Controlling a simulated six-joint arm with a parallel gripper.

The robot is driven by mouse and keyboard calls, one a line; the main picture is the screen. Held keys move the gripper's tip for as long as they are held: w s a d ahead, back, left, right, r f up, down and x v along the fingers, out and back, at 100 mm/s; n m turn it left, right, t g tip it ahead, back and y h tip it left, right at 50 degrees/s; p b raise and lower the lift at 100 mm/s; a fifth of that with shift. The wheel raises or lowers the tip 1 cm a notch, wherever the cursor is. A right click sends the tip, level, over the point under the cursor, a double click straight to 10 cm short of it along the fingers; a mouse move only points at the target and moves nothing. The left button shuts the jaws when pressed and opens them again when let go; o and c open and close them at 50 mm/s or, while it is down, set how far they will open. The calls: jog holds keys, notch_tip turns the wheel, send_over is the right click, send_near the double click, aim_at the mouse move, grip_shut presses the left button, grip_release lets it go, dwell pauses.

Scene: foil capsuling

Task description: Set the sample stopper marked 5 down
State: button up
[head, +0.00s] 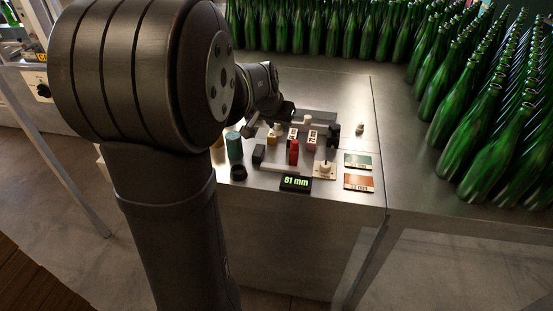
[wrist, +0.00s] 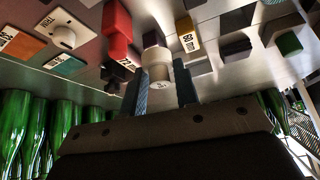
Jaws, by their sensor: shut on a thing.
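My gripper (wrist: 162,92) is shut on a pale stopper, and its two dark fingers stand on either side of it. The stopper (wrist: 159,76) shows a wider whitish end towards the wrist camera, with a small dark mark too blurred to read. A narrower pale part and a dark purple piece show beyond it. I cannot tell whether the stopper touches anything beneath. In the head view my arm hides much of the gripper, and a small pale piece (head: 278,127) shows just below it, probably the stopper.
A red block (wrist: 118,32) stands close beside the gripper. A black display (head: 295,183) reads 81 mm. Green bottles (head: 470,120) crowd the right.

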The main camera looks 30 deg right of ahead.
aim_at(279, 156)
jog(key=f, duration=1)
jog(key=shift+w+a, duration=0.1)
jog(key=shift+a, duration=0.1)
jog(key=shift+f, duration=0.1)
jog(key=o, duration=0.7)
jog(key=shift+c, duration=0.2)
jog(key=shift+a+r, duration=0.1)
jog(key=shift+r, duration=0.3)
jog(key=v, duration=1.1)
jog(key=shift+r, duration=0.2)
jog(key=shift+f, duration=0.1)
